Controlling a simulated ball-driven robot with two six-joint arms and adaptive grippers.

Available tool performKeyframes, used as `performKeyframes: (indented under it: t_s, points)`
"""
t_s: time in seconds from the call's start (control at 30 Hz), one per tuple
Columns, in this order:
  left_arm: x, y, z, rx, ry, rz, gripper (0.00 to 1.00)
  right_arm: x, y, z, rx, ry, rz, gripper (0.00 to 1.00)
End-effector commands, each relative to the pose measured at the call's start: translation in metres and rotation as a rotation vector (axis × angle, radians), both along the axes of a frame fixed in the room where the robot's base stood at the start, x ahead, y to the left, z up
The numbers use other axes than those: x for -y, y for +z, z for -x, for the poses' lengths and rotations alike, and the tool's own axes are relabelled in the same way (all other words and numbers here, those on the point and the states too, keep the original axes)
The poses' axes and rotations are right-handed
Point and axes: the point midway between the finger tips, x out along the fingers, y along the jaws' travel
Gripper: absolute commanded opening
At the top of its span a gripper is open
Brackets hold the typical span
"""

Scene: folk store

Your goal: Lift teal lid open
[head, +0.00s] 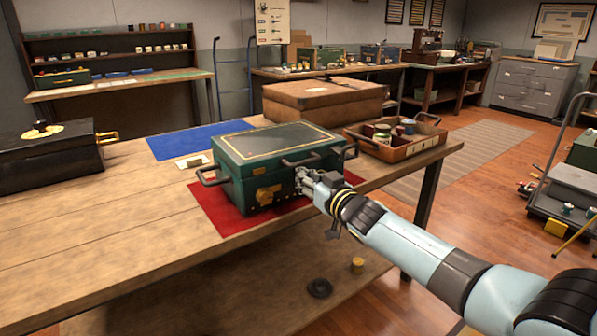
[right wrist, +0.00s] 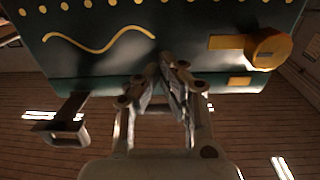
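The teal box (head: 238,180) stands on a red mat (head: 216,212), with its teal lid (head: 280,140) down. The lid has a dark panel with a gold border and a dark bar handle (head: 300,161) at its front edge. A gold latch (head: 267,194) is on the front face; it also shows in the right wrist view (right wrist: 266,48). My right gripper (head: 301,174) is at the box front, just below the bar handle and right of the latch. In the right wrist view its fingertips (right wrist: 165,72) come together against the front face; nothing shows between them. My left gripper is out of view.
A wooden tray (head: 413,147) with jars stands right of the box, and a brown case (head: 322,98) behind it. A black box (head: 48,160) is at far left. A blue mat (head: 200,140) lies behind the box. The wooden tabletop (head: 110,230) at front left is clear.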

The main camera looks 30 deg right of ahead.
Motion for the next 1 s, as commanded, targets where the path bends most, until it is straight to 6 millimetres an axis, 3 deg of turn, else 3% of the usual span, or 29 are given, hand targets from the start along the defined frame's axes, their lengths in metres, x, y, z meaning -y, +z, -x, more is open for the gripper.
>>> performKeyframes:
  t_s: [0.3, 1.0]
  points:
    - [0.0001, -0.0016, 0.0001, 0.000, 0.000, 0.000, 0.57, -0.0006, 0.0002, -0.0099, 0.001, 0.000, 0.000, 0.00]
    - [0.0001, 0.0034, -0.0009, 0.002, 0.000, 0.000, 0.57, 0.0000, 0.0008, -0.0021, 0.000, 0.000, 0.000, 0.00]
